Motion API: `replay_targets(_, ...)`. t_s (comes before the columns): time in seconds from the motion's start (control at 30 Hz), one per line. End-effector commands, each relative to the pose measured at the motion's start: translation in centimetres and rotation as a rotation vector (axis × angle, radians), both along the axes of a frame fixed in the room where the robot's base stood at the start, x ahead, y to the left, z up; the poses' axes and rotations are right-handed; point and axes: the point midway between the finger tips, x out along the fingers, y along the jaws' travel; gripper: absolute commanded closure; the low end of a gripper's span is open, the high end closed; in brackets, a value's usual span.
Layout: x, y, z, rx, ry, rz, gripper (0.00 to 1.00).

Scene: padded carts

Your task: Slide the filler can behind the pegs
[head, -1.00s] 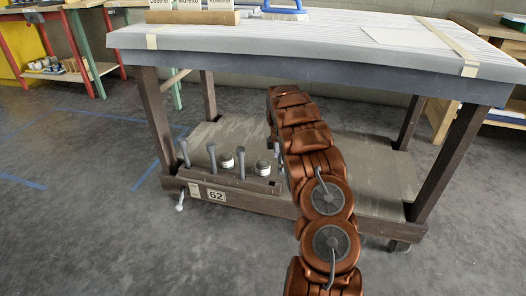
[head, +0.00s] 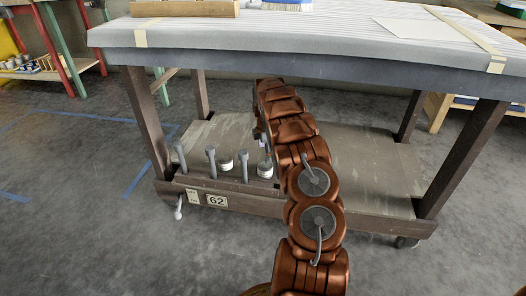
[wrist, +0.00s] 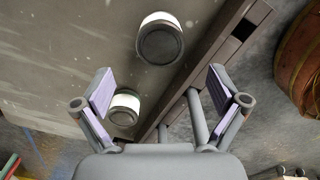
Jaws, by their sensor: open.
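Two similar short cans with white bands and dark tops stand on the cart's lower shelf (head: 370,168); I cannot tell which is the filler can. In the head view they are the left can (head: 226,163) and right can (head: 264,169). Several grey pegs (head: 212,162) stand along the shelf's front rail. In the wrist view one can (wrist: 161,40) lies ahead of my gripper (wrist: 160,92), and the other can (wrist: 124,108) shows beside the left finger. My gripper is open and empty. Pegs (wrist: 197,116) show near the right finger. My arm hides the gripper in the head view.
The padded cart top (head: 300,35) overhangs the shelf, with a wooden block (head: 185,8) and a blue-handled brush (head: 287,4) on it. Cart legs (head: 146,120) stand at the corners. The shelf's right part is bare. A brown round container (wrist: 300,75) shows at right in the wrist view.

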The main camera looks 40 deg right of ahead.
Motion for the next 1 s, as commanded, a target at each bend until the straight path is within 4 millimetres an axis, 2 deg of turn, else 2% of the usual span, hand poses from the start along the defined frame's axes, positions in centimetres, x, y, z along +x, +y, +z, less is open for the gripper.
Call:
replay_targets(0.27,-0.2,-0.2,-0.8,0.000,0.001,-0.004,0.03)
replay_targets(0.8,0.0,-0.1,-7.3,0.000,-0.001,-0.001,0.03)
replay_targets(1.0,0.0,-0.1,-7.9,0.000,-0.001,-0.001,0.03)
